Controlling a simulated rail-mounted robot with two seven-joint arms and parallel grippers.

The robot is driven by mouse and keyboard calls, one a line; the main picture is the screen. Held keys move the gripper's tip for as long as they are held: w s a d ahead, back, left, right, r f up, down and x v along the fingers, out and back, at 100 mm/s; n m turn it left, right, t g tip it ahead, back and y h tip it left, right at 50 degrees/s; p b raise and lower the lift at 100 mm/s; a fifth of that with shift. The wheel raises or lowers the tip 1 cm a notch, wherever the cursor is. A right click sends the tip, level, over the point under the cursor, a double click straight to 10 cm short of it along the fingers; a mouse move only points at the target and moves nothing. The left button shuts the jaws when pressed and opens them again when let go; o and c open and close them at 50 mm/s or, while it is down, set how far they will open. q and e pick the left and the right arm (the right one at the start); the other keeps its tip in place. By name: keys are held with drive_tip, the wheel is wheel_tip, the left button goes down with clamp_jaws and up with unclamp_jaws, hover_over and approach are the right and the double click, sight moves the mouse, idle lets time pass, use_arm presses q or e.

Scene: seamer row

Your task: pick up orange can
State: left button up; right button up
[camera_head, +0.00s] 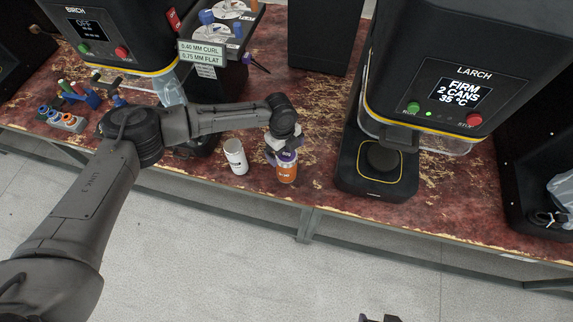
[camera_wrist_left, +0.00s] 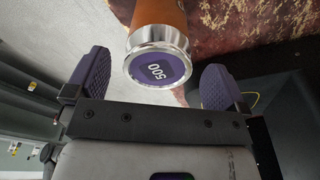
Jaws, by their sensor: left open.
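The orange can (camera_head: 287,174) stands upright near the front edge of the worktop, with a silver rim and a purple end. My left gripper (camera_head: 284,155) is at its top, open. In the left wrist view the orange can (camera_wrist_left: 160,18) shows its purple end marked 500, between and just beyond the fingertips of my left gripper (camera_wrist_left: 155,64). Gaps show on both sides, so the fingers look apart from it. A dark part at the bottom edge of the head view may be my right gripper (camera_head: 380,318); its jaws are cut off.
A white can (camera_head: 236,157) stands close left of the orange can. The LARCH machine (camera_head: 470,85) and its black base (camera_head: 347,165) are to the right. The BIRCH machine (camera_head: 105,35) is at back left. A rack of small coloured items (camera_head: 60,120) lies left.

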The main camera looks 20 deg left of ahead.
use_arm(q)
drive_tip(key=shift+s+d+f, duration=0.15)
drive_tip(key=shift+f, duration=0.8)
drive_tip(key=shift+s+d+f, duration=0.1)
drive_tip(key=shift+d+f, duration=0.05)
drive_tip(key=shift+f, duration=0.75)
drive_tip(key=c, duration=1.6)
drive_tip(key=shift+r, duration=0.1)
drive_tip(key=shift+c, duration=0.6)
drive_tip(key=shift+r, duration=0.1)
